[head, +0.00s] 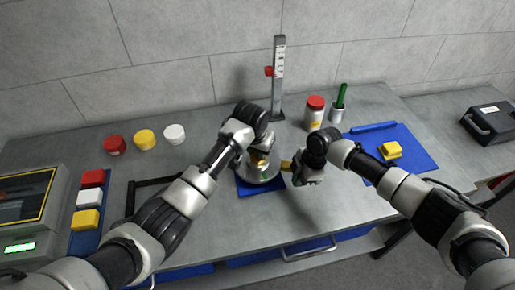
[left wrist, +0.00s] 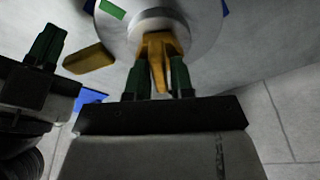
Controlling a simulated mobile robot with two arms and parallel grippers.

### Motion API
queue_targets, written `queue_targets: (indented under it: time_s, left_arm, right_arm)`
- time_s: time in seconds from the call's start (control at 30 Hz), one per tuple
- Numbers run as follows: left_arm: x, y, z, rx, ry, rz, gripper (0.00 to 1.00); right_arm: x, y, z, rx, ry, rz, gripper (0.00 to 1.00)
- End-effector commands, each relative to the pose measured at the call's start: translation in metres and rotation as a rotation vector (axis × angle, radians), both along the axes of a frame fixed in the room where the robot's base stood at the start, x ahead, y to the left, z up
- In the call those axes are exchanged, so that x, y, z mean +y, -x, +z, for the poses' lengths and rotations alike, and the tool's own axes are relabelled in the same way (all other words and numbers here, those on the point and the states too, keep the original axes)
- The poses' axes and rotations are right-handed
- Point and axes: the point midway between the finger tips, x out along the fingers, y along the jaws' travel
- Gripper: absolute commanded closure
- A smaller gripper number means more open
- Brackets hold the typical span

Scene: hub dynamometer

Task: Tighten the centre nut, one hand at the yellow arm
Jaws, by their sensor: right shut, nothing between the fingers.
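The hub dynamometer (head: 262,177) is a silver round body on a blue mat (head: 246,190); it also shows in the left wrist view (left wrist: 205,25). Its yellow arm (head: 286,165) sticks out to the right, and also shows in the left wrist view (left wrist: 90,58). The orange-yellow centre nut (left wrist: 158,50) sits at the hub's middle. My left gripper (left wrist: 157,80) has its green fingers on both sides of the nut and appears closed on it. My right gripper (head: 300,180) is shut and empty beside the yellow arm; its fingers (left wrist: 45,45) look apart from the arm.
A graduated post (head: 279,75) stands behind the hub. A red-lidded jar (head: 314,113) and a cup with a green handle (head: 339,104) stand back right. A blue mat (head: 405,160) holds a yellow block (head: 390,150). Red, yellow and white round pieces (head: 145,139) lie back left.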

Motion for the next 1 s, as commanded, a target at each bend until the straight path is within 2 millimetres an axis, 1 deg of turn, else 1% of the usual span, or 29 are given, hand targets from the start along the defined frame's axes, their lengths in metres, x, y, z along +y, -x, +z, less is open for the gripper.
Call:
queue_targets:
  time_s: [0.03,0.13,0.27,0.37,1.0]
  left_arm:
    - [0.0000,0.0001,-0.0001,0.000,0.000,0.000,0.85]
    - [0.0002,0.0001,-0.0001,0.000,0.000,0.000,1.00]
    - [0.0001,0.0001,-0.0002,0.001,0.000,-0.001,1.00]
    - [0.0006,-0.0001,-0.0001,0.001,0.000,-0.048,1.00]
    - [0.0005,-0.0002,0.0000,0.004,0.000,-0.952,1.00]
  right_arm:
    - [0.0000,0.0000,0.0000,0.000,0.000,0.000,1.00]
    - [0.0000,0.0000,0.0000,0.000,0.000,0.000,1.00]
    - [0.0000,0.0000,0.0000,0.000,0.000,0.000,1.00]
    - [0.0000,0.0000,0.0000,0.000,0.000,0.000,1.00]
    - [-0.0003,-0.0002,-0.0001,-0.001,0.001,0.000,1.00]
